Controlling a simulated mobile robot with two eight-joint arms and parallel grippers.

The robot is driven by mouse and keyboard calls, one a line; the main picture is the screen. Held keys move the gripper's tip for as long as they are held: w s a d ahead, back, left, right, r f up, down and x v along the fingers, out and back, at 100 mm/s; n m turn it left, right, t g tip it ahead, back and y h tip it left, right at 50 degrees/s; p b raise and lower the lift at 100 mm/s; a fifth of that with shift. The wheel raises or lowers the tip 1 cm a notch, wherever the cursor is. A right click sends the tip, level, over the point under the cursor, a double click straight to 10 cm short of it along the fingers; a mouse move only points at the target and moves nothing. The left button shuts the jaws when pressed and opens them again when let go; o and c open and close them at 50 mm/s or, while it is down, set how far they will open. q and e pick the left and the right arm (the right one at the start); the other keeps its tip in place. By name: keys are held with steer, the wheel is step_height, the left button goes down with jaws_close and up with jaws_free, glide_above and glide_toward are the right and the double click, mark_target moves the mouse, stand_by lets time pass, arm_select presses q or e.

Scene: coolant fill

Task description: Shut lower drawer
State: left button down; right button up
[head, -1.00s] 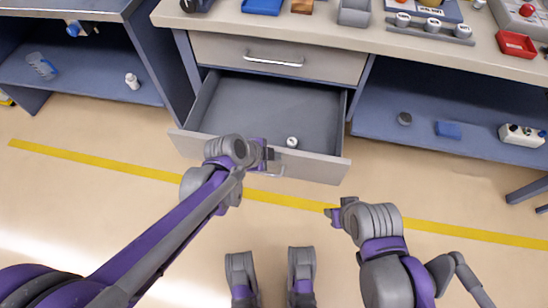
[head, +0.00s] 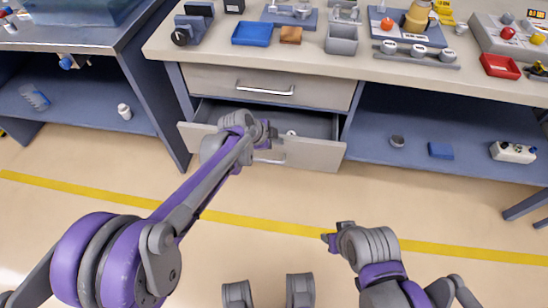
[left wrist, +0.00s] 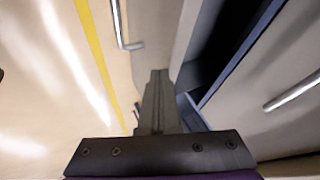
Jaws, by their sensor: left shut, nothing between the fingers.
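The lower drawer (head: 312,153) is partly open under the bench; its beige front stands out from the cabinet and a strip of its grey inside shows. A small white object (head: 291,132) lies in it, partly hidden. My left gripper (head: 270,132) is shut and empty at the top of the drawer front, near its middle; contact is hard to tell. In the left wrist view the shut fingers (left wrist: 158,100) lie by the drawer front, with its handle (left wrist: 122,25) to the left. My right gripper (head: 332,237) is over the floor, away from the drawer; its jaws are unclear.
The upper drawer (head: 225,83) is shut above. The bench top holds a blue tray (head: 252,33), a grey bin (head: 342,40) and a red tray (head: 500,66). Shelves with small items flank the drawers. The floor in front, with a yellow line (head: 300,226), is clear.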

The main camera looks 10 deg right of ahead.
arm_select(q)
steer(key=w+d, duration=0.2)
steer(key=w, duration=0.8)
steer(key=shift+d, duration=0.4)
arm_select(e)
steer(key=shift+w+d+r, duration=0.15)
steer(key=shift+w+r, duration=0.05)
steer(key=shift+w, duration=0.25)
arm_select(q)
steer(key=shift+s, duration=0.15)
